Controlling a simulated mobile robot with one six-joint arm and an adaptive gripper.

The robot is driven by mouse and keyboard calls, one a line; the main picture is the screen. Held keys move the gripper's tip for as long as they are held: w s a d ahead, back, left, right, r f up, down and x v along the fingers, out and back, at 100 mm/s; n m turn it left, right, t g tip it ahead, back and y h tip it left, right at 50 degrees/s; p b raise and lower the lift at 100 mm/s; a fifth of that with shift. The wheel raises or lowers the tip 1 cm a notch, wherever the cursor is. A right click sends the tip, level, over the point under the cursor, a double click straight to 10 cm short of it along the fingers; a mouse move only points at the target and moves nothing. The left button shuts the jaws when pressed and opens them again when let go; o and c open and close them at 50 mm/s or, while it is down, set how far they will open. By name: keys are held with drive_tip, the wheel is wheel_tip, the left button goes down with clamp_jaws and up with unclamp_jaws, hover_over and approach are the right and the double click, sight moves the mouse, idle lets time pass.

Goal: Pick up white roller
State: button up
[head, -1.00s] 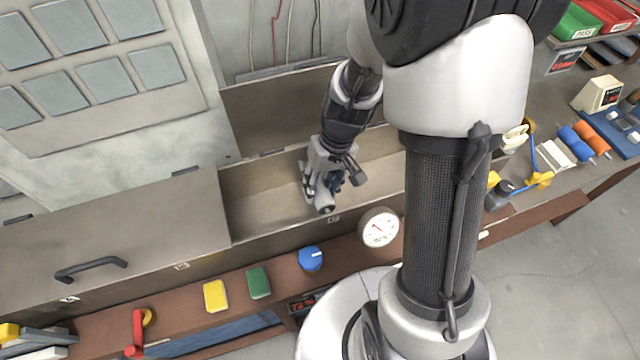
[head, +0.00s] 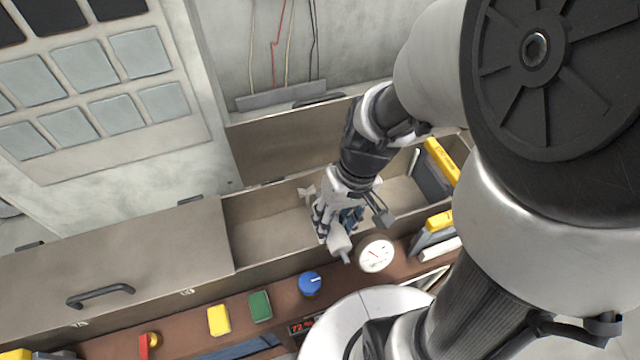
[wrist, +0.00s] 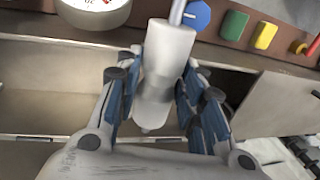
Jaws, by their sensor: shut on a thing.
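The white roller (wrist: 166,62) is between the blue-padded fingers of my gripper (wrist: 152,100) in the wrist view. My gripper is shut on it. A thin grey shaft sticks out of the roller's end. In the head view my gripper (head: 334,222) is over the open bin compartment, close to its front edge, and the white roller (head: 340,243) shows at its lower end, pointing toward the gauge side. The rest of the roller is hidden by the fingers. I cannot tell how high it is above the bin floor.
The open bin (head: 265,242) has a raised lid behind it and a closed lid (head: 120,250) at left. A round gauge (head: 376,254), blue knob (head: 310,283), green button (head: 260,306) and yellow button (head: 219,320) line the front ledge. Yellow-edged dark items (head: 436,172) stand at right.

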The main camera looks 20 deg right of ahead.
sight(342, 236)
drive_tip(key=s, duration=0.3)
drive_tip(key=shift+r, duration=0.1)
drive_tip(key=shift+s+f+b, duration=0.1)
drive_tip(key=shift+f+b, duration=0.3)
drive_tip(key=shift+b, duration=0.85)
drive_tip(key=s+b, duration=0.1)
drive_tip(key=b, duration=0.2)
drive_tip(key=shift+s+f, duration=0.1)
drive_tip(key=shift+s, duration=0.2)
drive_tip(key=s+b, duration=0.5)
drive_tip(key=s, duration=0.1)
drive_tip(key=shift+r, duration=0.4)
